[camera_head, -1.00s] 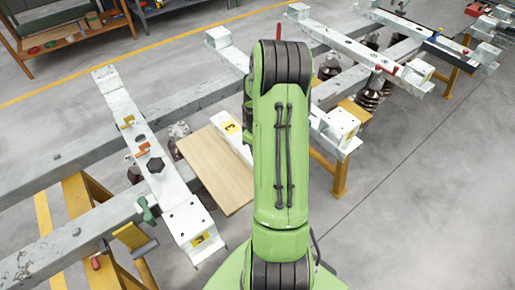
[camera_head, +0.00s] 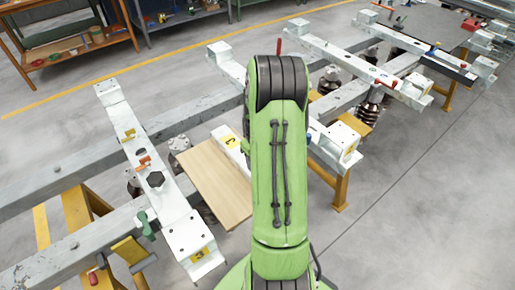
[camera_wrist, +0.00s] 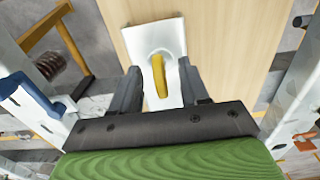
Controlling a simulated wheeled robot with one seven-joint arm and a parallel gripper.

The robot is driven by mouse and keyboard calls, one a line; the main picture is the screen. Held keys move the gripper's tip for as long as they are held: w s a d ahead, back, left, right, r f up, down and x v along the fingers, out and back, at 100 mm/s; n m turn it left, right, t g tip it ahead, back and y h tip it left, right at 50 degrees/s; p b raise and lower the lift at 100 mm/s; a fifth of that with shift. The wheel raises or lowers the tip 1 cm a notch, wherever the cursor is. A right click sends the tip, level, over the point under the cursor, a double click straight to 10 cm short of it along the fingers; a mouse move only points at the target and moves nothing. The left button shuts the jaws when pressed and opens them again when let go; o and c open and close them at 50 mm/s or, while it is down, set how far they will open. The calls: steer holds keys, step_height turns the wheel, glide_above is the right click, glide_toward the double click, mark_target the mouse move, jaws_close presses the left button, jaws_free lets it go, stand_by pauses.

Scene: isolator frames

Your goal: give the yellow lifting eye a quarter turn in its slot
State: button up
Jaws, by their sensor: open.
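The yellow lifting eye (camera_wrist: 159,76) stands out of a round opening in a white plate (camera_wrist: 172,28), in the wrist view. Its long side runs roughly up and down the picture, along the plate. My gripper (camera_wrist: 160,75) is open, with one finger to the left of the eye and one to the right. Gaps show on both sides, and I see no contact. How far the fingertips are above the plate is hard to tell. In the head view my arm hides the gripper; a yellow shape on the white plate (camera_head: 243,160) shows to its left.
The plate lies by a wooden board (camera_head: 212,180). A white beam (camera_head: 173,205) with an orange lever (camera_head: 143,163) is on the left in the head view. Another white beam (camera_head: 335,152) with a blue handle (camera_wrist: 18,85) is on the other side. Open floor (camera_head: 440,220) lies right.

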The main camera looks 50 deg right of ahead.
step_height(320, 180, up, 14)
steer(key=p, duration=0.3)
steer(key=shift+r, duration=0.25)
